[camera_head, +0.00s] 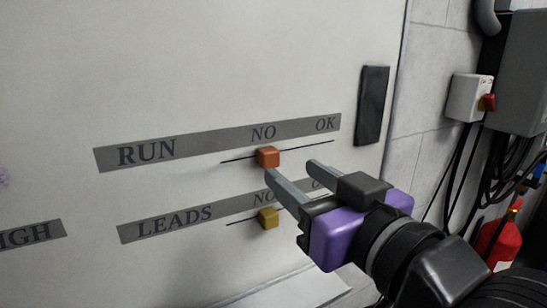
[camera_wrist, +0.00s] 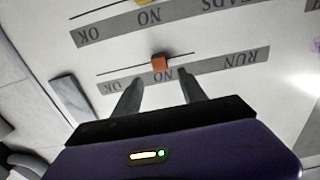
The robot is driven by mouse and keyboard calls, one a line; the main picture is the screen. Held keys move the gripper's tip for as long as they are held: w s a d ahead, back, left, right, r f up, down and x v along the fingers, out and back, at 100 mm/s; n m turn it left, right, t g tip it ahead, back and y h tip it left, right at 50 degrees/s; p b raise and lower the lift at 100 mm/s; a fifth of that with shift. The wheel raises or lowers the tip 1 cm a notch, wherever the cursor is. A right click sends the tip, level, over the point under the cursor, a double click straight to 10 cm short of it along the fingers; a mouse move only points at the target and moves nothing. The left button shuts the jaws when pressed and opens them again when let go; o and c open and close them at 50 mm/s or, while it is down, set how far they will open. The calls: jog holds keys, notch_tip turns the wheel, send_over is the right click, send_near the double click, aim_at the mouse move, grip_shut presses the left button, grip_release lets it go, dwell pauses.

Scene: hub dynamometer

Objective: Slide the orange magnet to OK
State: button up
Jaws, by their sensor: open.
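The orange magnet (camera_head: 268,157) is a small block on the thin dark line below the RUN strip (camera_head: 147,152), under the word NO. OK is printed at the strip's right end in the head view. My gripper (camera_head: 292,169) is open and empty, with its fingertips close to the panel, just right of and below the magnet in that view. In the wrist view, which is upside down, the magnet (camera_wrist: 159,62) lies just beyond the gap between the fingers of my gripper (camera_wrist: 161,77). I cannot tell whether a finger touches it.
A yellow magnet (camera_head: 268,218) sits below on the line of the LEADS strip (camera_head: 174,220), whose OK end is partly hidden by my gripper. A dark handle-like bar (camera_head: 372,105) stands right of OK. The line from the orange magnet towards OK is clear.

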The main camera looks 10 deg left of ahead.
aim_at(273, 156)
jog(key=p+x, duration=0.1)
jog(key=x, duration=0.6)
jog(key=shift+w+a+r, duration=0.1)
jog(key=shift+w+a, duration=0.1)
jog(key=shift+w, duration=0.05)
grip_shut()
dwell(1.2)
